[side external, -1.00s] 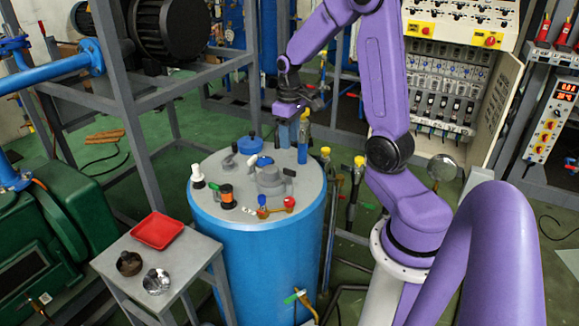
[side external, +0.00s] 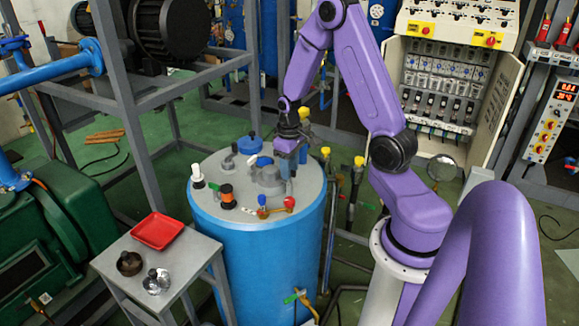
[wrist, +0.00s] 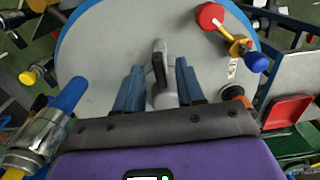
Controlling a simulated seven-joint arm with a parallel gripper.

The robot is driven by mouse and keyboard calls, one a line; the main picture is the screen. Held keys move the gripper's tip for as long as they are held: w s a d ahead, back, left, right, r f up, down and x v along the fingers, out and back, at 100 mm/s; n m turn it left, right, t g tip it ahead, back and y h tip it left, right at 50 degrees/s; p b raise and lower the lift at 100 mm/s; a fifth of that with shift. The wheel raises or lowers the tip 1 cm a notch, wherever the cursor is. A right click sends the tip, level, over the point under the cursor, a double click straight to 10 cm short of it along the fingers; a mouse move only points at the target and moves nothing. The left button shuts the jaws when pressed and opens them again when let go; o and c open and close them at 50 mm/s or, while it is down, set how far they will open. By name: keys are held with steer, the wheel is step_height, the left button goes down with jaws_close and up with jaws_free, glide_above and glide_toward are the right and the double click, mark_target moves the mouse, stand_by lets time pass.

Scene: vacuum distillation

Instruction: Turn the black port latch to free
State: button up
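The black port latch (wrist: 158,68) shows in the wrist view as a dark lever on a grey port fitting (wrist: 161,98) on the vessel's pale lid. My gripper (wrist: 158,72) is open, with one blue-grey finger on each side of the latch and visible gaps between. Whether the fingers have reached the latch's height is hard to tell. In the side external view my gripper (side external: 288,172) points down at the right part of the lid, and the latch is hidden or too small to make out there.
The blue vessel (side external: 255,250) carries several fittings around the port: a red-handled valve (side external: 289,203), an orange-banded black cap (side external: 227,197), a white fitting (side external: 197,180) and a blue cap (side external: 250,143). A side table holds a red tray (side external: 158,231). A blue-handled valve (wrist: 72,95) is at left in the wrist view.

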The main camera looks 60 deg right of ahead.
steer(key=shift+c, duration=0.3)
jaws_close()
steer(key=shift+m, duration=0.4)
steer(key=m, duration=0.3)
steer(key=shift+m, duration=0.4)
steer(key=m, duration=0.4)
steer(key=shift+m, duration=0.3)
steer(key=m, duration=0.4)
steer(key=shift+m, duration=2.4)
